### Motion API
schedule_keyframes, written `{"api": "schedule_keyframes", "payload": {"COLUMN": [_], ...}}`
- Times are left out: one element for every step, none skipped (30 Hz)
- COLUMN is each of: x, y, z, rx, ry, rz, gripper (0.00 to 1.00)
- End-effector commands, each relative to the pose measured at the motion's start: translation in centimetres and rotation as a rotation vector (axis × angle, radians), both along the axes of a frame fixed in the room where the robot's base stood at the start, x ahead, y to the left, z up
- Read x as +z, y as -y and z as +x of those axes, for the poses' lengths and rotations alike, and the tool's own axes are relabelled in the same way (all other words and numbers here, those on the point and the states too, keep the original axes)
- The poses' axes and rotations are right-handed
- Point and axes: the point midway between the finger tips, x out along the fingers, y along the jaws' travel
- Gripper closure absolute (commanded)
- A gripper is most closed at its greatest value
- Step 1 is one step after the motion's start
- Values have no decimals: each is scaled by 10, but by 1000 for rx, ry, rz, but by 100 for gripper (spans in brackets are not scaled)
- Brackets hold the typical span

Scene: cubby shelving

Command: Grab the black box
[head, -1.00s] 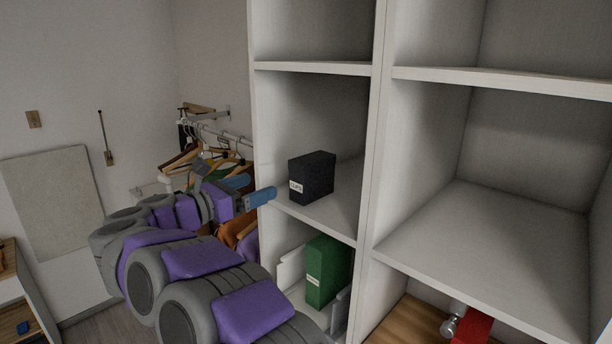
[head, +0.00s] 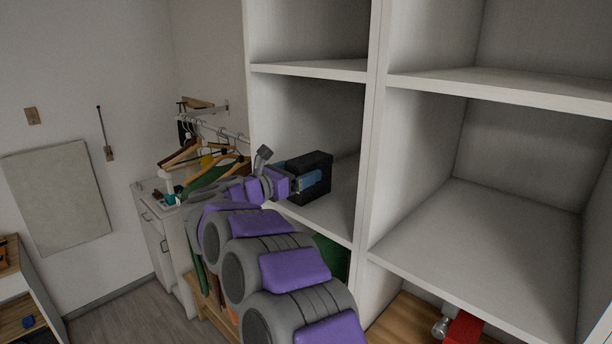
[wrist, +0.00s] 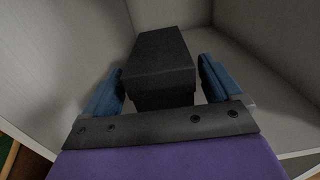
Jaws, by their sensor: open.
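In the wrist view the black box (wrist: 161,62) lies straight ahead, between my two blue fingers. My gripper (wrist: 163,84) is open, with one finger on each side of the box's near end and a visible gap at each side. In the head view my gripper (head: 309,181) is at the cubby's front, overlapping the box. The box's front label is hidden there by my gripper.
A green binder (head: 331,256) is partly hidden in the cubby below. The large right cubby (head: 480,225) is empty. Clothes hangers (head: 205,158) hang on a rail to the left.

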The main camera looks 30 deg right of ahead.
Motion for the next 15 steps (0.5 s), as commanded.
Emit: {"api": "schedule_keyframes", "payload": {"x": [2, 2, 1, 2, 1, 2, 2, 2, 1, 1, 1, 1, 1, 1, 1], "y": [8, 12, 15, 17, 17, 17, 17, 16, 16, 16, 15, 14, 13, 13, 13], "z": [2, 3, 5, 6, 6, 7, 7, 8, 8, 8, 8, 8, 8, 8, 8], "rx": [-3, -1, 0, 0, 1, 2, 2, 3, 3, 3, 3, 3, 3, 3, 3], "ry": [-1, -1, -1, -1, -1, 0, 0, 0, 0, 0, 0, 0, 0, 0, 0], "rz": [0, 0, 0, -1, -1, -2, -3, -4, -4, -4, -4, -5, -5, -5, -5], "gripper": [8, 8, 8, 8, 8, 8, 8, 8, 8, 8, 8, 8, 8, 9, 13]}}
